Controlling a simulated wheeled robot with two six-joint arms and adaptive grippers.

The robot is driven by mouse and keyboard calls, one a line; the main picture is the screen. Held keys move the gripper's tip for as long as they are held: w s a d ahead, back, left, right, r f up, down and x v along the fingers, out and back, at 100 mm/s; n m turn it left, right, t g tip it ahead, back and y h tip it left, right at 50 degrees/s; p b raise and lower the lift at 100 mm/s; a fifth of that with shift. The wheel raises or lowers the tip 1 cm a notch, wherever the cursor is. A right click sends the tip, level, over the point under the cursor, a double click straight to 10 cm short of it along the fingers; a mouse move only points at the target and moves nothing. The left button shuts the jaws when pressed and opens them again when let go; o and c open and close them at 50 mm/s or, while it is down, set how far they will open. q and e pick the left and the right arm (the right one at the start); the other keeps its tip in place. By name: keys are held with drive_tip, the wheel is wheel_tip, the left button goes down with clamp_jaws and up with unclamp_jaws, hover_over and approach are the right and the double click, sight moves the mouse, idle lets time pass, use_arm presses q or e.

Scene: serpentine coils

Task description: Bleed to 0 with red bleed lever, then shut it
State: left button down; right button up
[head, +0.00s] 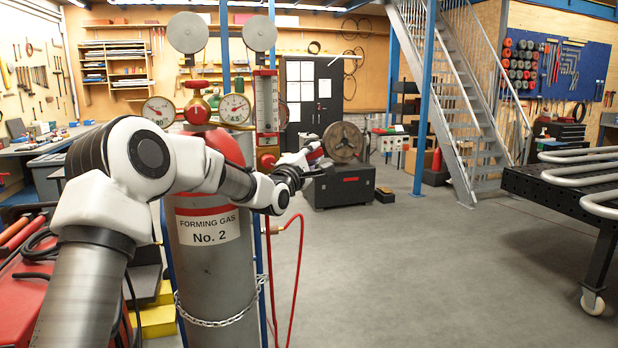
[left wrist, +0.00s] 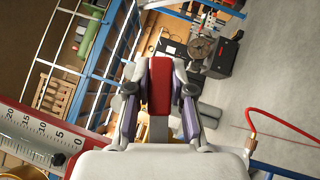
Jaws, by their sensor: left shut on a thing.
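My left arm reaches across the grey gas cylinder (head: 208,265) labelled "FORMING GAS No. 2". My left gripper (head: 312,158) is at the right of the flowmeter (head: 265,105). In the left wrist view the gripper (left wrist: 160,98) is shut on the red bleed lever (left wrist: 160,72), which lies between its two fingers. In the head view only a little red of the lever (head: 315,152) shows at the fingertips. The flowmeter's scale (left wrist: 35,132) shows at the left wrist view's edge; its reading is unclear. Two gauges, left (head: 158,111) and right (head: 234,108), stand above the cylinder; their needles are too small to read.
A red hose (head: 297,262) hangs right of the cylinder, and a chain (head: 222,321) rings it. A dark box (head: 342,187) with a round reel stands beyond the gripper. A black table (head: 560,190) with metal coils is at the right. The floor between is clear.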

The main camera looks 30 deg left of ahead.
use_arm(q)
drive_tip(key=s+r+n+y+b, duration=0.1)
drive_tip(key=n+y+b, duration=0.3)
drive_tip(key=n+b, duration=0.1)
drive_tip(key=s+a+r+n+t+y+b, duration=0.1)
drive_tip(key=n+y+b, duration=0.3)
drive_tip(key=n+b, duration=0.1)
drive_tip(key=a+r+n+t+y+b, duration=0.1)
drive_tip(key=n+y+b, duration=0.2)
drive_tip(key=n+b, duration=0.2)
drive_tip(key=shift+s+a+y+b, duration=0.2)
drive_tip(key=shift+s+y+b, duration=0.2)
drive_tip(key=shift+b, duration=0.05)
drive_tip(key=shift+s+a+r+n+g+y+b, duration=0.15)
drive_tip(key=shift+n+g+y+b, duration=0.2)
drive_tip(key=shift+n+y, duration=0.45)
drive_tip(key=shift+s+a+r+n+g+y+b, duration=0.15)
drive_tip(key=shift+n+g+y+b, duration=0.35)
drive_tip(key=shift+n, duration=0.55)
drive_tip(key=shift+s+a+r+n+g+y+b, duration=0.15)
drive_tip(key=shift+n+g+y+b, duration=0.1)
drive_tip(key=shift+n+y, duration=0.6)
drive_tip(key=c, duration=1)
unclamp_jaws()
drive_tip(key=shift+r, duration=0.1)
drive_tip(key=v, duration=0.8)
